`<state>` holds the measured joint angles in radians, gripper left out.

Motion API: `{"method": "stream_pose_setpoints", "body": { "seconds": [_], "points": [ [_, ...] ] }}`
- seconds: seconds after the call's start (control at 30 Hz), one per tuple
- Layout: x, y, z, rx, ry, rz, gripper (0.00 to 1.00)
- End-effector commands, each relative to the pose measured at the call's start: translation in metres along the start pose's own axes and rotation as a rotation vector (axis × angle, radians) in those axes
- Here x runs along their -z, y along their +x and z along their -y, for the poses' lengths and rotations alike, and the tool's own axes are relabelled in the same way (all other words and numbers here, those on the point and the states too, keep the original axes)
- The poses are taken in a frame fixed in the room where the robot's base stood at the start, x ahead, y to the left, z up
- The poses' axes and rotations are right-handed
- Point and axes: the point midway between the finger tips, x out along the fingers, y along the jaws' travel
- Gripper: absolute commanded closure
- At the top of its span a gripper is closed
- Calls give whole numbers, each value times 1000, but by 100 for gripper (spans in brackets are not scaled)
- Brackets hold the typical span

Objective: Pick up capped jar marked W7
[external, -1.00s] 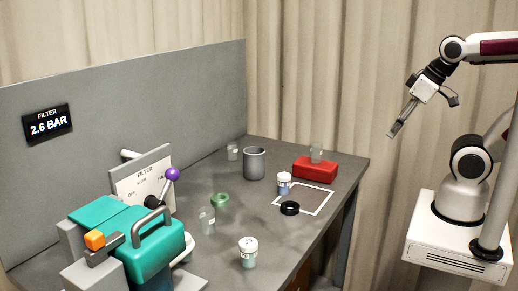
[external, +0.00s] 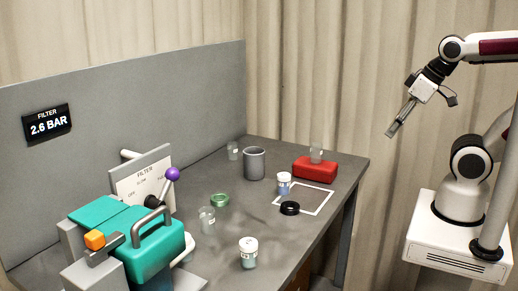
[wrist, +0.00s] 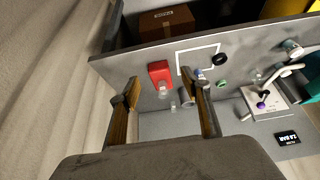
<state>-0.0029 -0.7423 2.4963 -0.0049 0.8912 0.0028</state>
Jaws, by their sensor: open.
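Two white-capped jars stand upright on the grey bench in the external view. One capped jar (external: 248,253) is near the front edge; the other capped jar (external: 284,183) is at the left side of a white square outline. Their markings are too small to read, so I cannot tell which is W7. My gripper (external: 391,133) is open and empty, in the air to the right of the bench and well away from both jars. In the wrist view its two fingers (wrist: 162,88) are spread apart, with the bench beyond them.
A red block (external: 315,168) carries a clear jar (external: 316,152). A grey cup (external: 254,164), a green ring (external: 220,200), a black ring (external: 290,208) and clear jars (external: 207,220) stand around the bench. A teal machine (external: 150,250) with levers fills the front left. A tall panel (external: 200,90) backs the bench.

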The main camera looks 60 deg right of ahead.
Motion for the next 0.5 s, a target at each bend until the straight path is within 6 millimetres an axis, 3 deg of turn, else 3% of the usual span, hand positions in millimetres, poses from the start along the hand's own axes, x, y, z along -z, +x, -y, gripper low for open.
{"method": "stream_pose_setpoints", "body": {
  "seconds": [0.23,0.5],
  "points": [
    [32,8,-1,-18,-30,-37,53],
    [95,28,5,-39,-98,-122,53]
  ]
}}
